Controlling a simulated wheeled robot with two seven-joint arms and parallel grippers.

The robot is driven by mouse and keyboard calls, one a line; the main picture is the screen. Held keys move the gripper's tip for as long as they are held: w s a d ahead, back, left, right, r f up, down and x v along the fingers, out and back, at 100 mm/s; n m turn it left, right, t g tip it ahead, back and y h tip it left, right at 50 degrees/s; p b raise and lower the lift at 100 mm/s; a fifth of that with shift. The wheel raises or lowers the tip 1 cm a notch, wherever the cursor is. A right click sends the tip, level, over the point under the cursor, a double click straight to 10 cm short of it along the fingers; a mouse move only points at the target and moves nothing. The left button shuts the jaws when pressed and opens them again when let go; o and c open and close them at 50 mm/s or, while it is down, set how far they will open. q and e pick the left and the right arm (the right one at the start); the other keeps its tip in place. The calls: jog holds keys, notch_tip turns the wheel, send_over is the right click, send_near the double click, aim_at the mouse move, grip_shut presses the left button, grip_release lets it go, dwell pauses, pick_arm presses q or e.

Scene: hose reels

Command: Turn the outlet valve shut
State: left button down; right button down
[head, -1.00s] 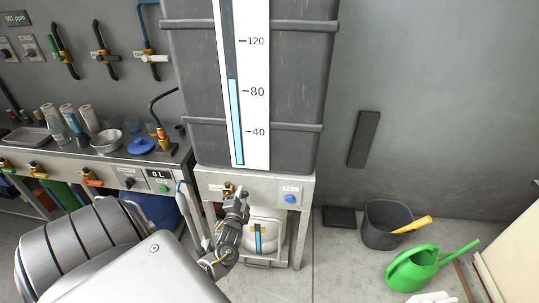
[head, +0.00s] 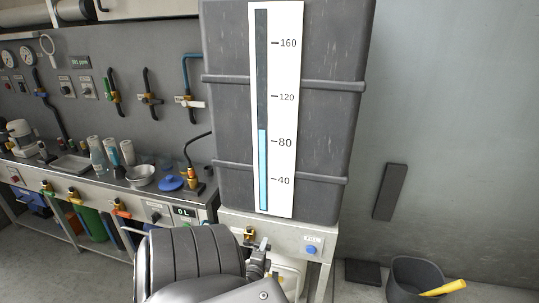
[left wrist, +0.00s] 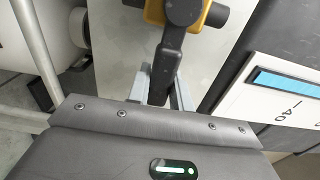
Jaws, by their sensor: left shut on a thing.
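The outlet valve (head: 249,235) is a brass fitting on the pale panel under the large grey tank (head: 228,125). In the left wrist view its yellow-brass body (left wrist: 213,15) is at the top edge, with a black lever (left wrist: 168,62) pointing down toward my gripper. My left gripper (head: 261,256) is at the valve, just below and right of its brass body. In the left wrist view its two grey fingers (left wrist: 160,95) are on either side of the lever's end, shut on it. My arm hides part of the area below the valve. My right gripper is not in view.
A white gauge strip (head: 287,110) on the tank shows blue up to a little above 80. A blue button (head: 311,250) is right of the valve. A bench (head: 105,196) with glassware stands left. A dark bucket (head: 402,287) stands on the floor right.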

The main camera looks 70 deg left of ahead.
pick_arm(q)
jog(key=shift+s+f, duration=0.1)
jog(key=c, duration=1.2)
grip_release()
jog(key=shift+c, duration=0.2)
jog(key=shift+d, duration=0.1)
jog(key=v, duration=1)
jog(key=shift+d, duration=0.25)
jog(key=shift+s, duration=0.15)
